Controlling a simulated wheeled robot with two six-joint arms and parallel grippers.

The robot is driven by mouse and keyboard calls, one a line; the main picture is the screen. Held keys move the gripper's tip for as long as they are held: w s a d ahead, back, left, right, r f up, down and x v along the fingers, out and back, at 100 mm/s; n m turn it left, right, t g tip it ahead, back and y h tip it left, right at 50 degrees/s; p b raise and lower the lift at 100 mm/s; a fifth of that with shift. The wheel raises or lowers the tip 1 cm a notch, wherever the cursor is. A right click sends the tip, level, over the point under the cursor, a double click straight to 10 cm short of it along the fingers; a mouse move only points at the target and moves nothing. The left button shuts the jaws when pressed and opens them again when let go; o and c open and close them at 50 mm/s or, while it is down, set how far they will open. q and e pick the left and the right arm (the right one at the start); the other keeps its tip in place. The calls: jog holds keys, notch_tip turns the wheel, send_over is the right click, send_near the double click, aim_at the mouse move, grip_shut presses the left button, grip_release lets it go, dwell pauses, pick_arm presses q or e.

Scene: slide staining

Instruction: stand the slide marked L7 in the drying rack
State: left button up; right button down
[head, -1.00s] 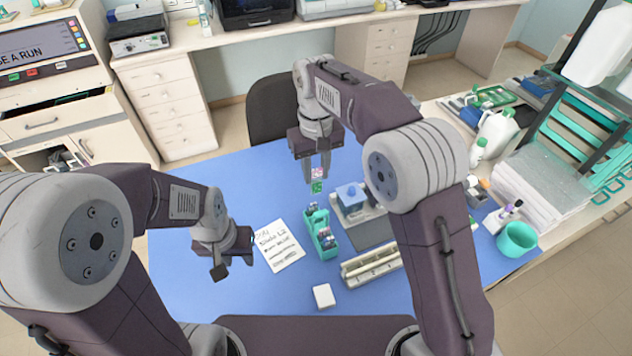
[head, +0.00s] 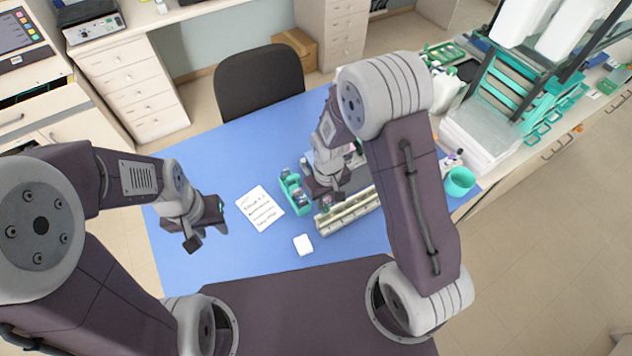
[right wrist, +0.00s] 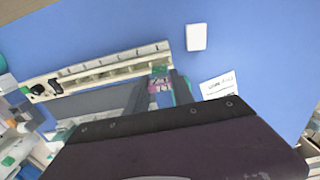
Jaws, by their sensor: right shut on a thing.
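My right gripper (right wrist: 160,95) is shut on a small slide (right wrist: 161,98) with pink and green patches; its marking is not readable. The right wrist view shows the slide close to the long cream slotted rack (right wrist: 95,72), near its right end; I cannot tell whether they touch. In the head view the rack (head: 348,212) lies in front of the right gripper (head: 326,203), whose arm hides the slide. My left gripper (head: 207,226) is open and empty above the blue mat, left of the paper note.
A teal caddy (head: 293,194) with small bottles stands left of the right gripper. A handwritten note (head: 260,208) and a white block (head: 303,244) lie on the blue mat (head: 225,265). A teal cup (head: 460,181) stands at the right. The front of the mat is mostly clear.

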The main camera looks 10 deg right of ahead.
aim_at(325, 212)
jog(key=shift+s, duration=0.1)
jog(key=shift+w+f+b, duration=0.2)
jog(key=shift+f+b, duration=0.25)
jog(key=shift+f, duration=0.1)
jog(key=shift+w+f+b, duration=0.15)
jog(key=shift+f+b, duration=0.25)
jog(key=shift+f, duration=0.1)
jog(key=shift+s+f+b, duration=0.2)
jog(key=shift+f+b, duration=0.8)
notch_tip(325, 212, down, 2)
jog(key=shift+w+f+b, duration=0.1)
jog(key=shift+b, duration=0.85)
jog(key=shift+f+b, duration=0.6)
jog(key=shift+f, duration=0.3)
jog(key=shift+f, duration=0.3)
jog(key=c, duration=1)
grip_release()
